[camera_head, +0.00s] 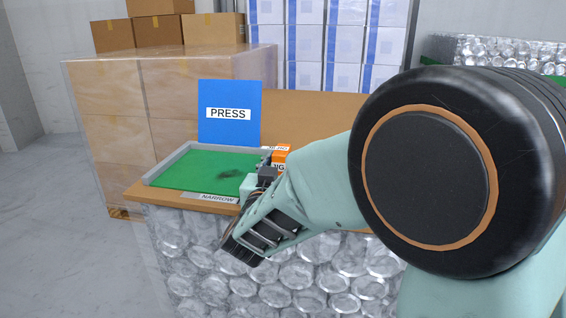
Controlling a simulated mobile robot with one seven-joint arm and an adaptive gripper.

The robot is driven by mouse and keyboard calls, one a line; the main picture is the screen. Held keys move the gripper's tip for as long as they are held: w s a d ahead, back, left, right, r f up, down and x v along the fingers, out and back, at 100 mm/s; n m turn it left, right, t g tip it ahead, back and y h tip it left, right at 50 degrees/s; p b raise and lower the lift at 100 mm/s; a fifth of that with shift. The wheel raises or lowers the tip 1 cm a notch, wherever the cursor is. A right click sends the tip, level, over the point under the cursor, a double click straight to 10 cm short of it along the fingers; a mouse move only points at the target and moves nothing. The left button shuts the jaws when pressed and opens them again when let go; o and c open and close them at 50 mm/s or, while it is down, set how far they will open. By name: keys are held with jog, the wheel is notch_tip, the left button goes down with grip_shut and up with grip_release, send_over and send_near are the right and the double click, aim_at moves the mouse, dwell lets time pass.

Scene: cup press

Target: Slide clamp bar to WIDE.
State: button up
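A green press bed (195,172) with a grey raised rim lies on the brown bench top. A NARROW label (217,198) is on its front edge. A blue board marked PRESS (229,113) stands upright behind it. An orange block (281,154) with partly hidden lettering is at the bed's right end. My gripper (265,179) appears as small dark and grey parts at the bed's front right corner, just left of the orange block. My arm covers the area to the right. I cannot make out the clamp bar or a WIDE label, nor whether the gripper touches anything.
Below the bench top is a stack of shiny round cans or cups (290,280). Wrapped cardboard boxes (165,95) stand behind left, and white and blue cartons (335,45) behind. Open grey floor (55,200) is at the left.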

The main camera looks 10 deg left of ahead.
jog(key=s, duration=1.2)
jog(key=shift+a, duration=0.2)
